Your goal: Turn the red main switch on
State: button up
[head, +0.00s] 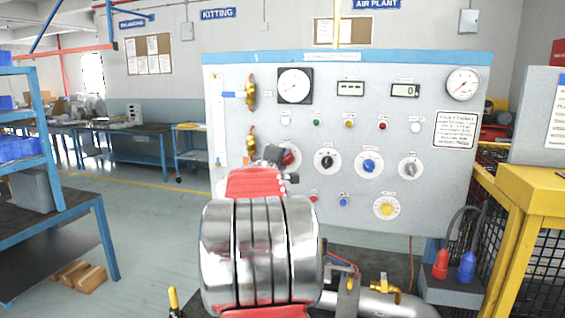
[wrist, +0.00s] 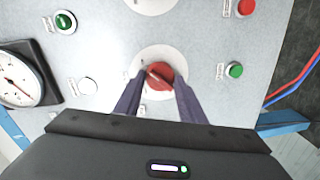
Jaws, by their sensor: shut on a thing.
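The red main switch (wrist: 163,70) is a round red knob with a raised grip bar on a pale round plate (wrist: 157,55). In the wrist view its bar lies slanted. My gripper (wrist: 159,79) has its two dark fingers on either side of the red knob, shut on it. In the head view the red switch (head: 291,157) shows at the left of the grey panel (head: 440,195), its left part hidden behind my arm and gripper. The small lettering around its plate is too small to read.
Beside the red switch on the panel are a black knob (head: 327,161), a blue knob (head: 369,165) and a grey knob (head: 411,168). A yellow knob (head: 387,209) sits lower. Brass valves (head: 251,92) are at the left. A pipe (head: 385,304) with a brass tap runs in front.

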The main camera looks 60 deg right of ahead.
jog(key=shift+s+f, duration=0.1)
jog(key=shift+f, duration=0.05)
jog(key=o, duration=1)
jog(key=shift+a, duration=0.1)
jog(key=a, duration=0.4)
jog(key=s+a+r, duration=0.1)
jog(key=a, duration=0.4)
jog(key=s+a, duration=0.1)
jog(key=a, duration=0.3)
jog(key=shift+a+r, duration=0.15)
jog(key=shift+a, duration=0.05)
jog(key=shift+s, duration=0.1)
